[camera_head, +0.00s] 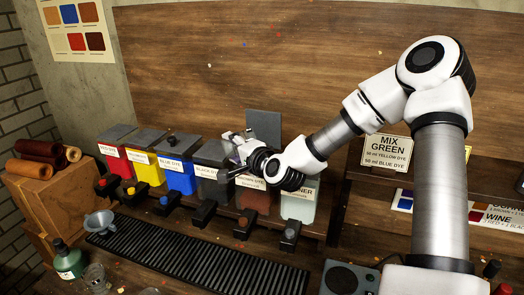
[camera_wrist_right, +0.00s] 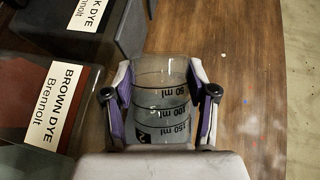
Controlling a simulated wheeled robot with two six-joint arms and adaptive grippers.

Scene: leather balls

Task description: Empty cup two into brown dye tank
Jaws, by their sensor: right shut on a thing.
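My right gripper (camera_head: 236,152) is above the row of tanks, near the top of the brown dye tank (camera_head: 257,203). In the right wrist view the gripper (camera_wrist_right: 164,98) is shut on a clear cup (camera_wrist_right: 162,88) with ml marks and what looks like a 2. I cannot tell how much liquid it holds. The brown tank's label (camera_wrist_right: 56,108) lies left of the cup in the wrist view. A grey lid (camera_head: 264,126) stands upright behind the gripper, apparently the brown tank's. My gripper and arm hide the brown tank's opening. My left gripper is not in view.
Red, yellow, blue (camera_head: 180,177) and black (camera_head: 211,158) tanks stand left of the brown one; a pale tank (camera_head: 298,207) stands right. A ribbed black drip tray (camera_head: 190,255) lies in front. A funnel (camera_head: 98,222), green bottle (camera_head: 68,260) and clear beaker (camera_head: 95,277) stand front left.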

